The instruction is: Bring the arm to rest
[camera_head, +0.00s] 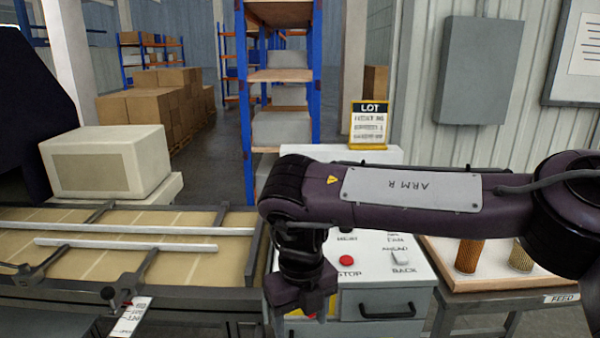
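My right arm (420,195), marked ARM R, reaches in from the right across the middle of the head view. Its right gripper (301,315) hangs down in front of the control console. Its fingers stand apart, with the console front showing between them and nothing seen held. My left gripper is not in view. An orange-brown filter cartridge (468,257) and a paler yellowish cartridge (521,257) stand upright on the tray (470,281) at the right, partly hidden behind my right arm.
The console (370,272) has a red STOP button (346,260) and a drawer below. A conveyor (110,265) with white guide rails lies at the left, a beige box-shaped machine (108,162) behind it. A LOT sign (369,124) stands behind my arm. Shelving is farther back.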

